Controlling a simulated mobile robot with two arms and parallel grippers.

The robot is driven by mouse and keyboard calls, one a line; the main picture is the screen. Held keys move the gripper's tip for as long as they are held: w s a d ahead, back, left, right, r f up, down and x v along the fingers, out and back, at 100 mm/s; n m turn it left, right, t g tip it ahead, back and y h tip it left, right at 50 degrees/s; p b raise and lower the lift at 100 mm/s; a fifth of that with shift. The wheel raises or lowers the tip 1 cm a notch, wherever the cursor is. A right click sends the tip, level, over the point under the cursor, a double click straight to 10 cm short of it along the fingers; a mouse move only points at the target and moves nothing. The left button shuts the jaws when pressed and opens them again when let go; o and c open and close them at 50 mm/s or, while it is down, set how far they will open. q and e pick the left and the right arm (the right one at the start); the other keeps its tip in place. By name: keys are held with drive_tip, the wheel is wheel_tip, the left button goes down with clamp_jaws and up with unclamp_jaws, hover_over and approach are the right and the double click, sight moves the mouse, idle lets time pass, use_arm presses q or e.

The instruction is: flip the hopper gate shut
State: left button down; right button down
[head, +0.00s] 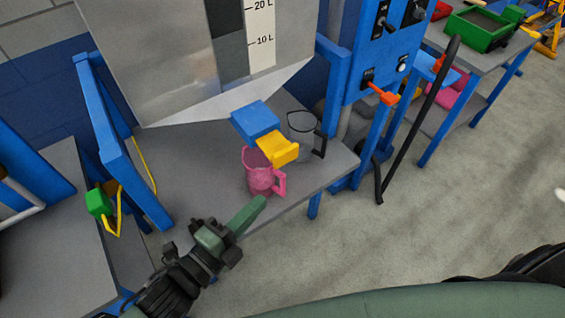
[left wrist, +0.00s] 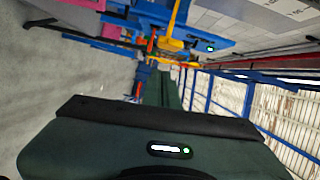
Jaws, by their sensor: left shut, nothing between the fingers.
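The grey metal hopper (head: 160,60) stands at the back with a litre scale on its front. A blue block (head: 257,120) sits under its lower edge, with a yellow flap-like part (head: 279,149) in front that seems to be the gate; I cannot tell its exact position. A pink jug (head: 262,178) stands below the yellow part, and a clear grey jug (head: 301,135) stands behind to the right. My left gripper (head: 262,200) is shut and empty, at the table's front edge, just in front of the pink jug and apart from the yellow part. My right gripper is out of view.
The grey table (head: 330,170) has a blue frame. A blue panel post with an orange lever (head: 380,93) stands to the right. A green-handled valve (head: 98,203) is at left. Another table with a green tray (head: 480,30) is at the back right. The floor in front is clear.

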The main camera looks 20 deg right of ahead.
sight(282, 152)
use_arm(q)
drive_tip(key=shift+s+d+r+m+g+h, duration=0.4)
drive_tip(key=shift+s+d+r+m+h, duration=0.2)
drive_tip(key=shift+s+r+m, duration=0.35)
drive_tip(key=shift+w+f, duration=0.1)
drive_tip(key=w+d+p, duration=0.5)
drive_tip(key=w+d, duration=0.2)
drive_tip(key=w, duration=0.2)
drive_tip(key=shift+w, duration=0.15)
